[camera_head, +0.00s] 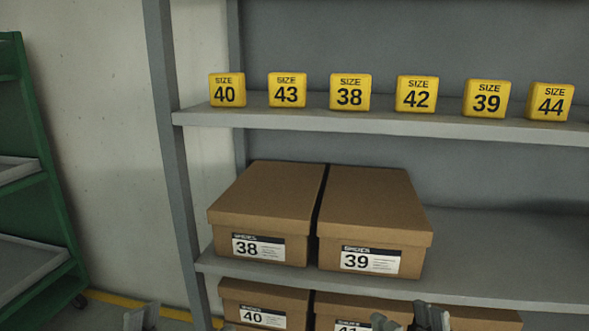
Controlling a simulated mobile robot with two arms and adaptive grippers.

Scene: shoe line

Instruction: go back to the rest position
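The tip of my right gripper (432,317) shows at the bottom edge, in front of the lower boxes. The tip of my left gripper (141,317) shows at the bottom left, over the floor beside the shelf. Only the ends of both grippers are in view, and I cannot tell whether they are open or shut. I see nothing held in the visible parts.
A grey shelf unit (480,283) bears shoe boxes 38 (268,194) and 39 (372,203) side by side. Below are box 40 (255,300) and others partly cut off. Several yellow size blocks (349,92) line the upper shelf. A green rack (42,150) stands left.

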